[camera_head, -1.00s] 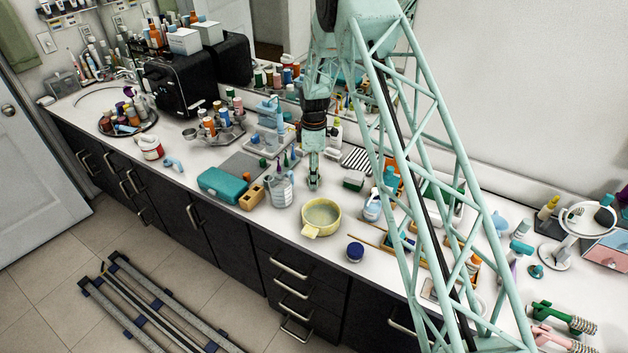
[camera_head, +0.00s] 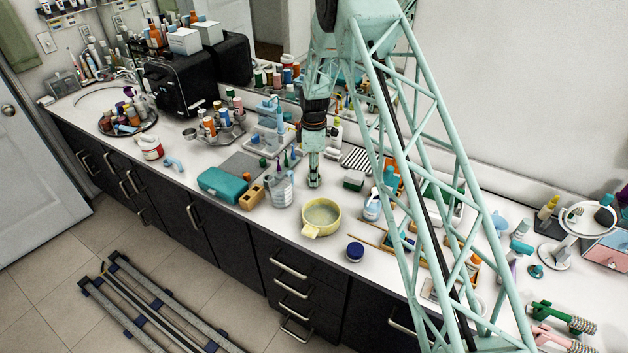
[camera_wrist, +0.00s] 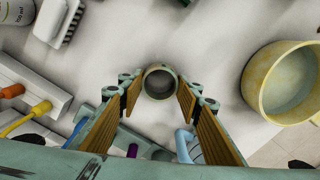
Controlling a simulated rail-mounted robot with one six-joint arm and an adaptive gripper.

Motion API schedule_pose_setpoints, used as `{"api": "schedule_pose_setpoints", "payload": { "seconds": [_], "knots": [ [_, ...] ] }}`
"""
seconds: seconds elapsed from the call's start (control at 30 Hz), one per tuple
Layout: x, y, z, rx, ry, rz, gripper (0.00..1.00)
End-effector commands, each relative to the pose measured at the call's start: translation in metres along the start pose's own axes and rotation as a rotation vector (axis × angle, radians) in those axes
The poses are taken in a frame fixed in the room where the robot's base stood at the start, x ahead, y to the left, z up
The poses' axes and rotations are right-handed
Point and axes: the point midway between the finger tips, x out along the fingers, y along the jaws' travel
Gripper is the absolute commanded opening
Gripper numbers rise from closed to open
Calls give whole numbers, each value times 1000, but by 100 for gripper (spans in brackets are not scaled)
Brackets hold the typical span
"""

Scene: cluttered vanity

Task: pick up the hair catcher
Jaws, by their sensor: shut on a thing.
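The hair catcher (camera_wrist: 160,82) appears to be the small grey-green, round, hollow piece between my fingertips in the wrist view. My gripper (camera_wrist: 160,96) is shut on it, with a wood-coloured finger pad on each side. In the head view my gripper (camera_head: 314,184) points straight down, low over the white counter, behind the yellow bowl. The piece is too small and too close in colour to the fingers to make out clearly there. I cannot tell whether it touches the counter.
The yellow bowl (camera_head: 321,217) stands close in front, and shows at right in the wrist view (camera_wrist: 285,85). A clear ribbed bottle (camera_head: 280,190) stands to the left, a white-and-blue bottle (camera_head: 372,206) to the right. A blue jar (camera_head: 355,252) sits near the front edge.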

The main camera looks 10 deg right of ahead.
Motion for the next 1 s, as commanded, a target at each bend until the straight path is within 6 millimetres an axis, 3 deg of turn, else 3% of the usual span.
{"api": "schedule_pose_setpoints", "payload": {
  "seconds": [0.47,1.0],
  "knots": [
    [-12,0,0,0,0,1,26],
    [-76,0,0,0,0,1,26]
  ]
}}
